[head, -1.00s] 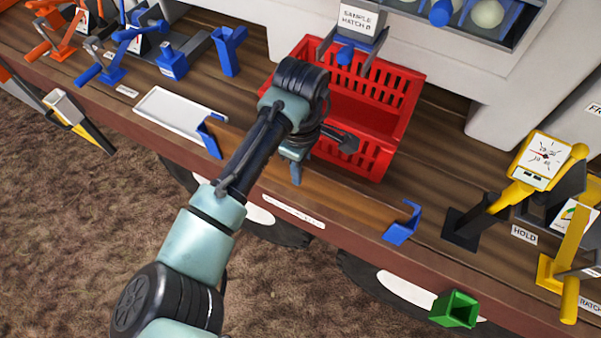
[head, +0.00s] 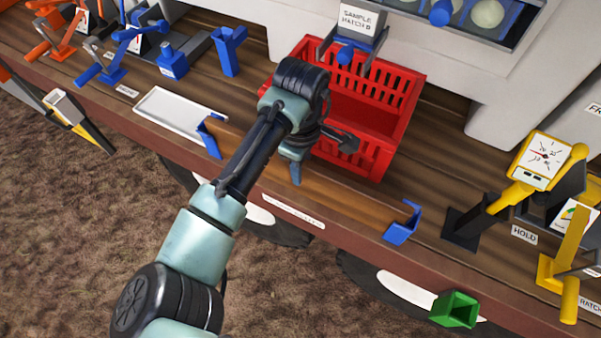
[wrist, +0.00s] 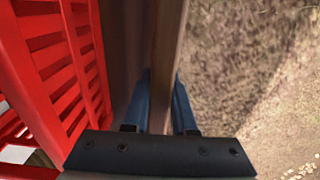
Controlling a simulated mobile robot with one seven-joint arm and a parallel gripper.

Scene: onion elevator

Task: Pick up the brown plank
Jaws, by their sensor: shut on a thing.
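The brown plank (head: 352,205) is a long, thin board standing on edge along the front of the wooden deck. Its ends are by two blue brackets, a left one (head: 209,136) and a right one (head: 403,223). My gripper (head: 296,174) is over the plank's middle part, pointing down. In the wrist view the plank (wrist: 168,40) runs between the two blue fingers of my gripper (wrist: 163,88), which are shut on it. My arm hides part of the plank's left half in the head view. The plank appears still level with the brackets.
A red basket (head: 372,150) stands right behind the plank, close to my gripper. A white tray (head: 178,108) lies at the left. Yellow gauge stands (head: 543,160) are at the right. A green square tube (head: 455,309) sticks out below the deck edge. Brown ground lies in front.

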